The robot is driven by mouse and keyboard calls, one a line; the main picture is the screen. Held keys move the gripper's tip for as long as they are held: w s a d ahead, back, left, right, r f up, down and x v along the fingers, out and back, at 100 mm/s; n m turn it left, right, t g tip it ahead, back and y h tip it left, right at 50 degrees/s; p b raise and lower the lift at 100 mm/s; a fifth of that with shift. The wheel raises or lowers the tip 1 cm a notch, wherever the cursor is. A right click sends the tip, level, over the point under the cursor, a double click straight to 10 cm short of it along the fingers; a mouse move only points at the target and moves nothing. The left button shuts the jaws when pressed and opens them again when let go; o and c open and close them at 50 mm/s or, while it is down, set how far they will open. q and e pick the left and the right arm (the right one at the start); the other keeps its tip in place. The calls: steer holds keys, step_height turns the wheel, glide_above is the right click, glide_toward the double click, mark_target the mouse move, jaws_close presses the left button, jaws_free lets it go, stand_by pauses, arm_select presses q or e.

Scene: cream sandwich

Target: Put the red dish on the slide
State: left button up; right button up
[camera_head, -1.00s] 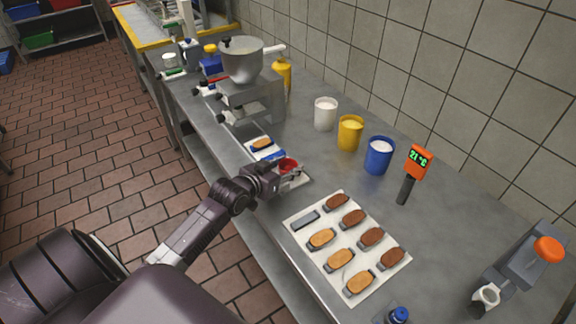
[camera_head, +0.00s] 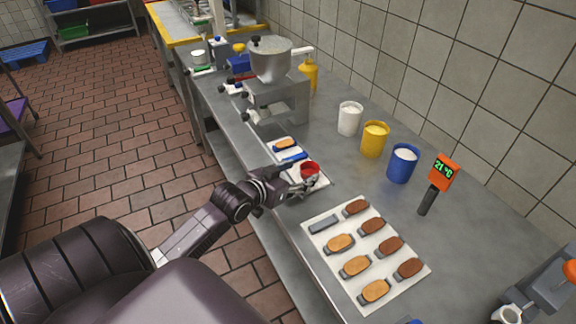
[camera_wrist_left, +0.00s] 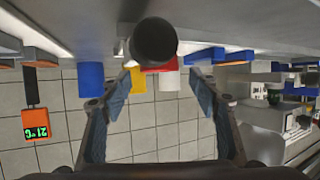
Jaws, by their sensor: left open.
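The red dish (camera_head: 310,169) shows in the head view, just beyond the fingertips of my left gripper (camera_head: 302,184). My left gripper is open near the counter's front edge. In the upside-down left wrist view, a dark round object (camera_wrist_left: 153,42) lies between the spread fingers of my left gripper (camera_wrist_left: 158,95), apart from both, with a bit of red (camera_wrist_left: 165,66) beside it. A low white piece with a blue bar (camera_head: 292,157) and a biscuit (camera_head: 285,145) lies behind the gripper, towards the machine; I cannot tell for sure that it is the slide. My right gripper is not in view.
The hopper machine (camera_head: 270,75) stands behind on the counter. White (camera_head: 349,118), yellow (camera_head: 374,140) and blue (camera_head: 402,163) cups stand along the wall. A thermometer (camera_head: 437,183) and a white tray (camera_head: 330,245) of biscuits are at right.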

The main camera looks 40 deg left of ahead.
arm_select(q)
steer(key=v, duration=0.4)
steer(key=shift+s, duration=0.4)
steer(key=shift+v, duration=0.9)
